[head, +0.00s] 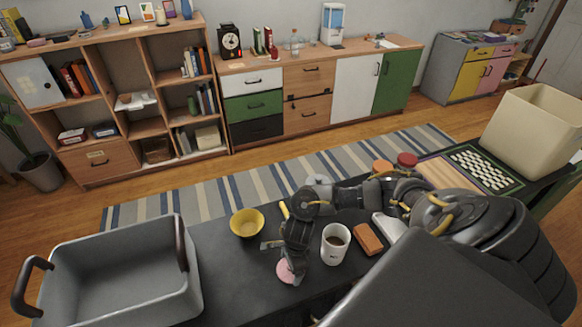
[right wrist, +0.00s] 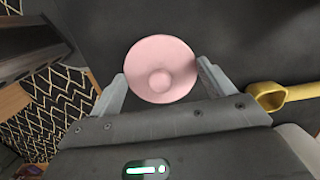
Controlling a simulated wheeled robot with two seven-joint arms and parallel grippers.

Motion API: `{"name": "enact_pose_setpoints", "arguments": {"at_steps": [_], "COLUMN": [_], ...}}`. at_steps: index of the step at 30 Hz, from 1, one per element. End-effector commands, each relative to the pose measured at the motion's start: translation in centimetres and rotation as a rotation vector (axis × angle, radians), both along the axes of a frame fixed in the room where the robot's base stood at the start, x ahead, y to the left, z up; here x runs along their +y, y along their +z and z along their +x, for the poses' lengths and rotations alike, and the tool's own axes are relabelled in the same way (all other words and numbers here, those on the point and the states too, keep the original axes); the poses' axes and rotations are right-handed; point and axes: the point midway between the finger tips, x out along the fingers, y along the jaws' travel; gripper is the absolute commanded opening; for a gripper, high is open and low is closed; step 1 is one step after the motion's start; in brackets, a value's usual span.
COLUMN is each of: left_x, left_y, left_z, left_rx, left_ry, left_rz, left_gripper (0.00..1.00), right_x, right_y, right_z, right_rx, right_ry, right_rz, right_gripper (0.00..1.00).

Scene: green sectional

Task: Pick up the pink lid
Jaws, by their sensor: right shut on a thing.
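The pink lid (head: 286,272) is a small round disc with a raised knob, low at the near edge of the dark table in the head view. In the right wrist view the pink lid (right wrist: 161,50) lies between the two fingers, knob facing the camera. My right gripper (head: 291,262) reaches down from above and is shut on the lid; it also shows in the right wrist view (right wrist: 160,72), with a finger at each side of the rim. The head view does not show clearly whether the lid touches the table. My left gripper is not in view.
A white mug (head: 335,250) with dark drink stands close right of my right gripper, beside a brown block (head: 368,239). A yellow bowl (head: 247,231) is behind left. A grey bin (head: 120,290) with handles fills the left. A yellow scoop (right wrist: 285,96) is right of the fingers.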

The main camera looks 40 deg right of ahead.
Motion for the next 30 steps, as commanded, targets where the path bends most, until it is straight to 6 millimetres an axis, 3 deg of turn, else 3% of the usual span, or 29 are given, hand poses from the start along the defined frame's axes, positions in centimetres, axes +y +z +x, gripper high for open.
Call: {"name": "enact_pose_setpoints", "arguments": {"at_steps": [7, 13, 15, 21, 30], "left_x": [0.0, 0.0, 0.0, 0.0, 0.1], "left_y": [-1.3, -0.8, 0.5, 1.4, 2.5], "left_z": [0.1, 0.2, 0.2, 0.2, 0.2], "left_rx": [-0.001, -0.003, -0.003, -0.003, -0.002], "left_ry": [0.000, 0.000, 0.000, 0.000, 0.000], "left_rz": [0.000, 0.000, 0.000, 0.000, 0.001], "left_gripper": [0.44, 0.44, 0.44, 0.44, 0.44], "right_x": [0.0, 2.6, 3.5, 6.8, 9.4], "right_y": [2.3, 7.4, 9.6, 11.4, 12.8], "right_z": [0.2, -2.4, -3.3, -6.9, -9.6], "right_rx": [-0.006, -0.007, -0.008, -0.002, -0.001], "right_ry": [0.003, 0.012, 0.013, 0.013, 0.005], "right_rz": [0.002, 0.004, 0.000, 0.002, 0.002], "right_gripper": [0.60, 0.60, 0.60, 0.60, 0.60]}}
